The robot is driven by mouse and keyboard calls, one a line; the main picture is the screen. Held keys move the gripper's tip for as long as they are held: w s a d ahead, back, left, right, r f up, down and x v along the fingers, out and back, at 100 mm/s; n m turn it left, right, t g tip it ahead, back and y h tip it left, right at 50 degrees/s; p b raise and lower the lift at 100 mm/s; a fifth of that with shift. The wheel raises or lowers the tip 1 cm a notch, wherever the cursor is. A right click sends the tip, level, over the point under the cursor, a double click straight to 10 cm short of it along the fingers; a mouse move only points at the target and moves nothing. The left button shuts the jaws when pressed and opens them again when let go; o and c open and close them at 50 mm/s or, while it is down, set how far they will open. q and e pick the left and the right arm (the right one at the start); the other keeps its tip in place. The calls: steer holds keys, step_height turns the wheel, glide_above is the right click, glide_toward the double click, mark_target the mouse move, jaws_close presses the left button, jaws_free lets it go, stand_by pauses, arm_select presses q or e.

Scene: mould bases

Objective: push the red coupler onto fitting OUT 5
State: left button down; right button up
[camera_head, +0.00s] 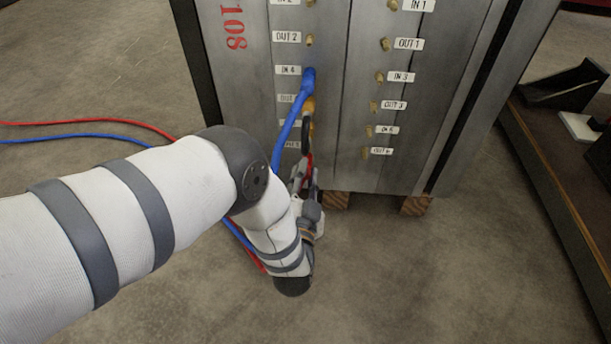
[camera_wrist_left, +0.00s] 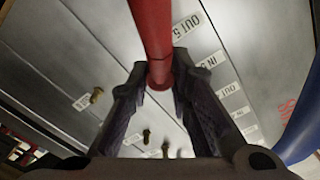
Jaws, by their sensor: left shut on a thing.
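The red coupler (camera_wrist_left: 160,72) is at the end of the red hose, between the two fingers of my left gripper (camera_wrist_left: 158,82) in the left wrist view. The gripper is shut on it. My right gripper is not in view.
A blue hose (camera_head: 291,127) runs to IN 4 (camera_head: 288,71), close to the gripper. Bare brass fittings line the right column, such as OUT 1 (camera_head: 385,44). The block stands on wooden supports (camera_head: 415,205).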

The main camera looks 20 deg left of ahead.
arm_select(q)
steer(key=shift+w+a, duration=0.15)
steer(key=shift+w, duration=0.35)
steer(key=shift+w, duration=0.15)
steer(key=shift+w+a+b, duration=0.15)
steer(key=shift+w+b, duration=0.15)
steer(key=shift+w, duration=0.15)
steer(key=shift+w+a, duration=0.15)
steer(key=shift+w, duration=0.2)
steer(key=c, duration=1.4)
jaws_free()
steer(key=shift+o, duration=0.6)
steer(key=o, duration=0.3)
